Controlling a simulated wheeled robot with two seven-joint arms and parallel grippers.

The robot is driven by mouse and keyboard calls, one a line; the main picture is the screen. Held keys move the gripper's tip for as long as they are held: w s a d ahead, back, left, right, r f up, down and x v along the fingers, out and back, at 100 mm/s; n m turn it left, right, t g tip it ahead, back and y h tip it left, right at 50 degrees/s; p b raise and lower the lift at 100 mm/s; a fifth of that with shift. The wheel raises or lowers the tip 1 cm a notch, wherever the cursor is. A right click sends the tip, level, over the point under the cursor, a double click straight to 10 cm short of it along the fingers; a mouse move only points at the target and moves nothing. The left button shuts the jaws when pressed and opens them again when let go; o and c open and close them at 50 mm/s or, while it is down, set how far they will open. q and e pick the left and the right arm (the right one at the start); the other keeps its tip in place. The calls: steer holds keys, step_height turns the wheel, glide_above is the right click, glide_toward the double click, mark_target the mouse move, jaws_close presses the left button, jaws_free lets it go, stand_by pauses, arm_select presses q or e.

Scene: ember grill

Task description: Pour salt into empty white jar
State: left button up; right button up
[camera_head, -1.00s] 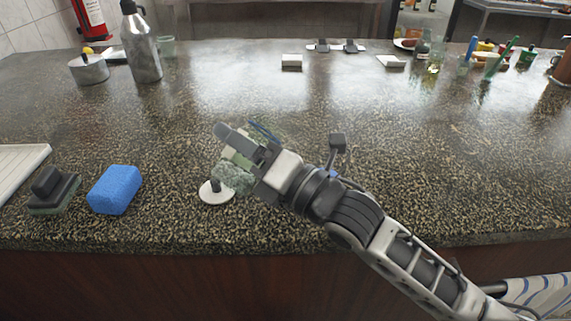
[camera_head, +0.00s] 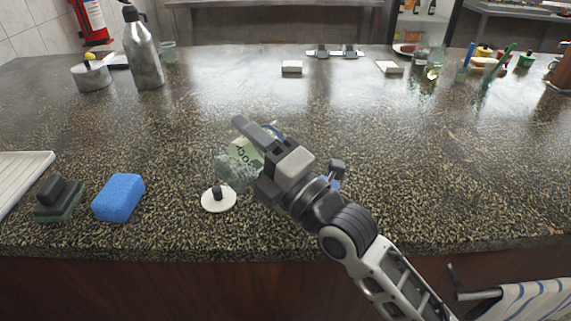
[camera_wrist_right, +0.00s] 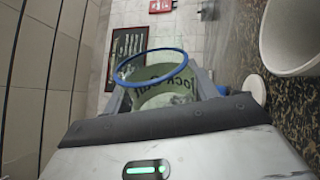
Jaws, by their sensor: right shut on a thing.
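My right gripper (camera_head: 250,150) is shut on a see-through salt jar (camera_head: 239,162) with a printed label, just above the counter. The jar is tilted. In the right wrist view its blue rim (camera_wrist_right: 181,68) faces the camera and pale salt (camera_wrist_right: 166,100) shows inside. A white jar (camera_wrist_right: 290,38) shows in part at the upper right of the right wrist view, apart from the salt jar; I cannot make it out in the head view. A white lid with a black knob (camera_head: 218,200) lies on the counter beside the salt jar. My left gripper is not in view.
A blue sponge (camera_head: 118,197), a dark scrub brush (camera_head: 59,199) and a white rack (camera_head: 22,176) lie at the left. A metal bottle (camera_head: 143,52) and a grey pot (camera_head: 92,76) stand at the back left. The middle of the counter (camera_head: 400,140) is clear.

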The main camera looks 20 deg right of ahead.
steer(key=shift+m, duration=0.4)
steer(key=shift+w+d+f+m+t+h+p, duration=0.15)
steer(key=shift+f+m+h+p, duration=0.1)
steer(key=shift+m, duration=0.2)
steer(key=shift+s+d+f+m+t+h+p, duration=0.15)
steer(key=shift+m+h+p, duration=0.1)
steer(key=shift+m, duration=0.2)
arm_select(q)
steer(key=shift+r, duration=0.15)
arm_select(e)
steer(key=shift+w, duration=0.15)
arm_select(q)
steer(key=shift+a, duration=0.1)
arm_select(e)
steer(key=shift+f+m, duration=0.15)
steer(key=shift+m, duration=0.35)
arm_select(q)
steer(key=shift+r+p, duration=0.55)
steer(key=shift+p, duration=0.35)
arm_select(e)
steer(key=shift+w+d+r+m+h, duration=0.15)
steer(key=shift+r+m+h, duration=0.15)
steer(key=shift+r+m, duration=0.25)
arm_select(q)
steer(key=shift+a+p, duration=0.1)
steer(key=shift+p, duration=0.35)
arm_select(e)
steer(key=shift+r+m, duration=0.25)
steer(key=shift+r, duration=0.05)
